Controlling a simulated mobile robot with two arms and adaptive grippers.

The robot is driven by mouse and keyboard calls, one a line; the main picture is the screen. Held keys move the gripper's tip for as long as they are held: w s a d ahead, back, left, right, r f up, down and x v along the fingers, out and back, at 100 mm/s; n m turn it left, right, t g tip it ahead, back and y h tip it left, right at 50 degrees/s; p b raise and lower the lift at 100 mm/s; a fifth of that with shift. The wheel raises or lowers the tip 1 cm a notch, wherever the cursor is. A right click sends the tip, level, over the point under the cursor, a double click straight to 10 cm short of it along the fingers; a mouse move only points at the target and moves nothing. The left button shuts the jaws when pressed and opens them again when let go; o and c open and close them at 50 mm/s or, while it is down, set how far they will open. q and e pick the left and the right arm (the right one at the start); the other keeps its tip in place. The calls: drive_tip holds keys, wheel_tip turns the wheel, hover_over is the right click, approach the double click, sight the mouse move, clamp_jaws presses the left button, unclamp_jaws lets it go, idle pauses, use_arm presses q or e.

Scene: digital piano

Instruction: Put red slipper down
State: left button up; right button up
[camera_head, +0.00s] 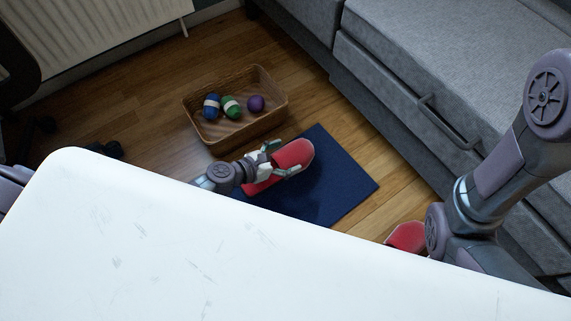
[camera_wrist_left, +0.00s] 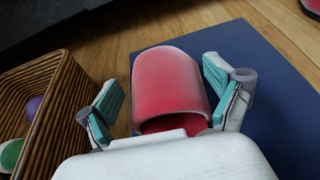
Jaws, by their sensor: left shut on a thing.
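A red slipper (camera_head: 292,156) is at my left gripper (camera_head: 271,158), over the dark blue mat (camera_head: 340,184). In the left wrist view the red slipper (camera_wrist_left: 172,82) lies between the two teal-padded fingers of my left gripper (camera_wrist_left: 168,95), which is shut on it. Whether the slipper touches the mat is hard to tell. A second red slipper (camera_head: 406,237) is partly hidden behind my right arm and the white table edge. My right gripper is not visible in the head view; only the right arm's links show.
A wicker basket (camera_head: 190,113) with blue, green and purple items stands beside the mat. A white table (camera_head: 150,240) fills the foreground. A grey sofa (camera_head: 400,50) is at the right, a radiator (camera_head: 90,30) at the upper left. Bare wooden floor lies around the mat.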

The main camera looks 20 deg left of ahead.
sight(285, 162)
use_arm(q)
wheel_tip(285, 162, down, 4)
drive_tip(key=b, duration=0.3)
drive_tip(key=shift+r, duration=0.15)
drive_tip(key=shift+f+b, duration=0.25)
drive_tip(key=shift+b, duration=0.15)
drive_tip(key=shift+r, duration=0.2)
drive_tip(key=shift+f, duration=0.15)
drive_tip(key=o, duration=0.9)
